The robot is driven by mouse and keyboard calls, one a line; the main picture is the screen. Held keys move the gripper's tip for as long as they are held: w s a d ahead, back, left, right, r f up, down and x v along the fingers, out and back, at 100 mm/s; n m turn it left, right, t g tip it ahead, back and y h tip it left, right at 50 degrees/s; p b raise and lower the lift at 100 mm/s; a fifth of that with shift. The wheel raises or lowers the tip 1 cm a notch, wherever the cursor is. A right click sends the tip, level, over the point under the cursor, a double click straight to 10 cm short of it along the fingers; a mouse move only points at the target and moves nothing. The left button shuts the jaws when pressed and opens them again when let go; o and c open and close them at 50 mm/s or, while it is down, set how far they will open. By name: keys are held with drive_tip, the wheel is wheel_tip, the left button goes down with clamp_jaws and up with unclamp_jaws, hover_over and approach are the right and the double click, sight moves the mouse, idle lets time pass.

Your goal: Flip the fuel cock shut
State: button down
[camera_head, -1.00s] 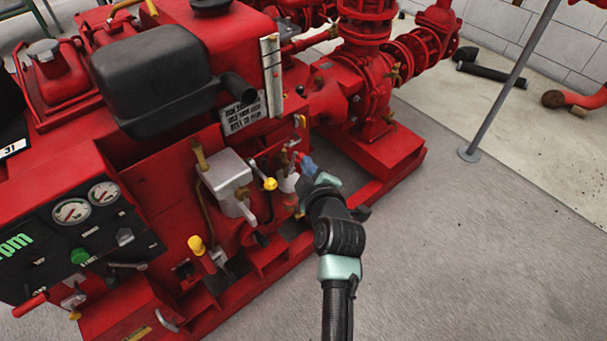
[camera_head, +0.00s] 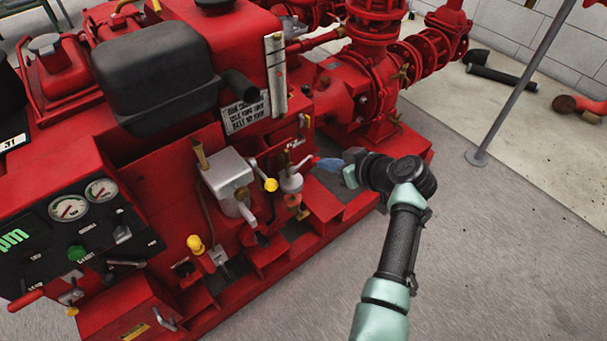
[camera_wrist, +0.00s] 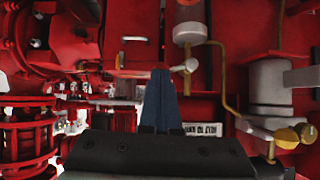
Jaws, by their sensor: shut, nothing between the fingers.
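The fuel cock is a small fitting with a red lever (camera_head: 301,163), above a pale filter bowl (camera_head: 291,184) on the red engine's side. In the head view the lever slants toward my gripper. My gripper (camera_head: 328,164) has blue fingers, closed together and empty, just right of the lever. In the wrist view the closed fingers (camera_wrist: 160,82) point up the picture, close to the pale fitting (camera_wrist: 186,67) beside the filter bowl (camera_wrist: 188,33). I cannot tell whether the fingertips touch the lever, which partly merges with the red behind it.
A grey box (camera_head: 227,175) and a yellow knob (camera_head: 271,185) are left of the cock. The black muffler (camera_head: 155,75) overhangs the left side. The red base frame (camera_head: 330,205) runs below.

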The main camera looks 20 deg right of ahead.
drive_tip(key=shift+f, duration=0.1)
drive_tip(key=shift+a+p, duration=0.2)
drive_tip(key=shift+p, duration=0.1)
drive_tip(key=shift+s+a+f, duration=0.25)
drive_tip(key=shift+a+f, duration=0.05)
drive_tip(key=shift+a, duration=0.25)
drive_tip(key=p+v, duration=0.5)
drive_tip(key=v, duration=0.8)
drive_tip(key=shift+p, duration=0.35)
